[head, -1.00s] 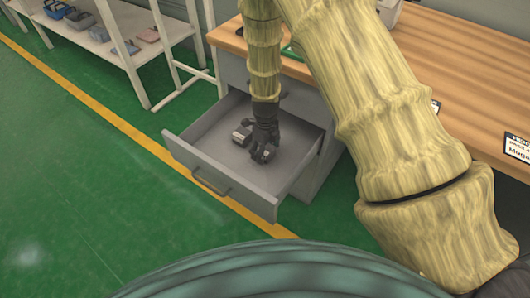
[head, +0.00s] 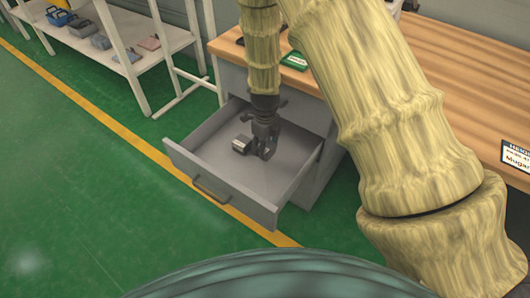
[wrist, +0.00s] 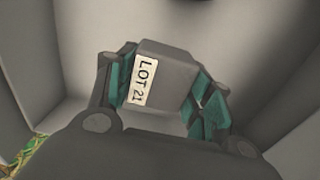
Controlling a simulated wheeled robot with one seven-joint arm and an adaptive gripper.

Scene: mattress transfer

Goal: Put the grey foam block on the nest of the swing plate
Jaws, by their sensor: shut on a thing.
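The grey foam block (wrist: 165,70), with a white "LOT 21" label, is between the fingers of my gripper in the wrist view. The teal finger pads press on its two sides. My gripper (head: 266,150) points down inside the open grey drawer (head: 183,158). I cannot tell whether the block touches the drawer floor. I cannot make out the swing plate or its nest in any view.
The drawer walls surround my gripper. The wooden bench top (head: 455,70) lies right of the drawer, with a green item (head: 294,61) near its edge and a labelled sign (head: 516,157). A white shelf (head: 120,58) with blue and grey items stands at the back left. The green floor in front is clear.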

